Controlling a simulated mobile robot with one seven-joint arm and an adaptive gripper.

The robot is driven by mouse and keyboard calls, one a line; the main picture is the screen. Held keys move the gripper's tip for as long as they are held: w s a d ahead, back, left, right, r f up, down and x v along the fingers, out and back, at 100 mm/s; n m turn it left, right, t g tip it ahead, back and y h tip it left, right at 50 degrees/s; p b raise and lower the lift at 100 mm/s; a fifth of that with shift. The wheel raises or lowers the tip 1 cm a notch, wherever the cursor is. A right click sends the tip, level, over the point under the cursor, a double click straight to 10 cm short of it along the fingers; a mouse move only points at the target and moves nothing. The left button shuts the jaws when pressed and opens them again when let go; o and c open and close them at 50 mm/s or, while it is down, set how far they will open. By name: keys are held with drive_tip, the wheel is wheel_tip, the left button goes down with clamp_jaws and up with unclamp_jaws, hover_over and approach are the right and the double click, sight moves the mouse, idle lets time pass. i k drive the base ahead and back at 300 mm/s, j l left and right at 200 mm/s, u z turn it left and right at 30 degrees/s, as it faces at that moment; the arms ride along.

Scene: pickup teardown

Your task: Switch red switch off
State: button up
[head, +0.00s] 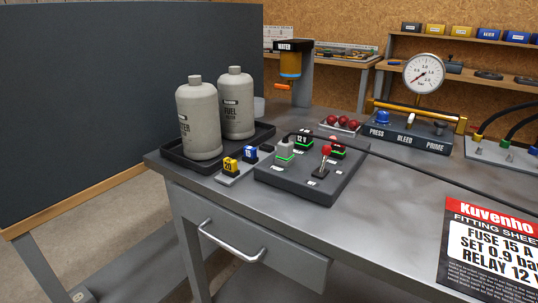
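The red switch (326,151) is a toggle lever with a red ball tip. It stands on the right front part of a dark grey panel box (272,176) on the workbench. Its lever rises from a black base plate and tilts slightly toward the back right. The labels at the switch are too small to read. Green-lit edges show on a grey block (285,148) and on a dark block marked 12 V (303,140) on the same box. My gripper is not in view.
A black tray (178,164) with two grey bottles and a holder with yellow and blue fuses (230,167) are left of the box. A dark cable (420,166) runs right from behind it. A gauge rig (420,132) stands behind right.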

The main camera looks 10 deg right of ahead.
sight(326, 150)
drive_tip(key=z, duration=1.8)
drive_tip(key=k, duration=0.45)
